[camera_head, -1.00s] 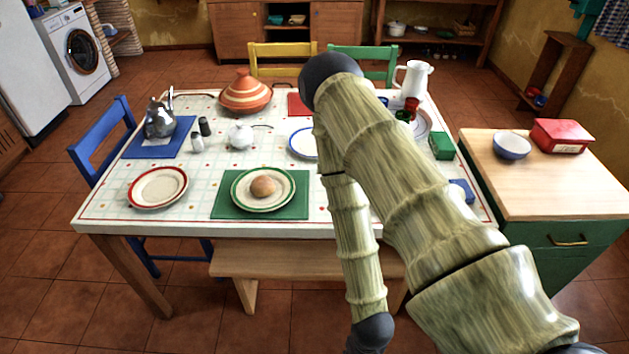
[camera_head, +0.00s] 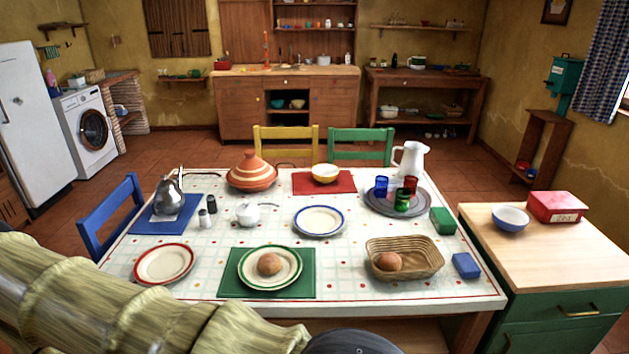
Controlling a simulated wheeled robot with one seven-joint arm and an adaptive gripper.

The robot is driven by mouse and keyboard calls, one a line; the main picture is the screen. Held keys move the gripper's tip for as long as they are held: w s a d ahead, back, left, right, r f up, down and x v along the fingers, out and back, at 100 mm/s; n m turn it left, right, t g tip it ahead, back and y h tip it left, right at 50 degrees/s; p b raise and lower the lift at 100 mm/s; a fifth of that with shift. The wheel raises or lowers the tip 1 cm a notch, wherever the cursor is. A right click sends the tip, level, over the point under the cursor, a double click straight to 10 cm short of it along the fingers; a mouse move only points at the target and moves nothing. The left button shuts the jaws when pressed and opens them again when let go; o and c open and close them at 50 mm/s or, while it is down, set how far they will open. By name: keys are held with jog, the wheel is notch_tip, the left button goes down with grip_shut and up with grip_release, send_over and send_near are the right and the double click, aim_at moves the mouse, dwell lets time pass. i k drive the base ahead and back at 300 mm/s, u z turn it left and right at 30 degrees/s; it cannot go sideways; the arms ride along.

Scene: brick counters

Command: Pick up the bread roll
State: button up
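One bread roll (camera_head: 269,264) is round and brown and lies on a white plate with a green rim (camera_head: 247,279), on a green placemat (camera_head: 307,285) at the table's near edge. A second bread roll (camera_head: 388,261) lies in a brown wicker basket (camera_head: 425,249) to the right. My arm crosses the bottom left of the view, in front of the table's near edge. My gripper is not in view.
The table (camera_head: 210,264) also holds a red-rimmed plate (camera_head: 164,263), a blue-rimmed plate (camera_head: 319,220), a tagine (camera_head: 252,172), a kettle (camera_head: 169,196), a teapot (camera_head: 249,214), a pitcher (camera_head: 410,158) and a tray of cups (camera_head: 376,203). A blue box (camera_head: 466,265) is right of the basket.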

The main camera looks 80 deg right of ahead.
aim_at(389, 261)
jog(key=u, duration=0.55)
jog(key=k, duration=1.65)
jog(key=z, duration=1.45)
